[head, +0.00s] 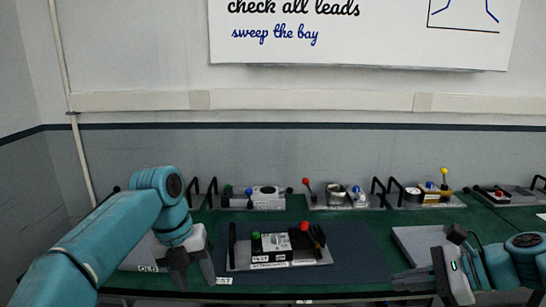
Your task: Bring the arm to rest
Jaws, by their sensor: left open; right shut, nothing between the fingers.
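My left arm comes in from the left, and its gripper (192,270) is open and empty. It points down over the left edge of the dark mat (360,266), beside the device on it. My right gripper (408,282) is shut and empty at the lower right, pointing left, near the front edge of the bench. The device (285,249) on the mat has a green knob, a red knob and black handles. Neither gripper appears to touch it.
Several devices with levers and knobs stand along the back of the green bench (370,224), among them one with a yellow knob (436,192). A grey tray (413,238) lies right of the mat. A wall with a whiteboard (360,30) rises behind.

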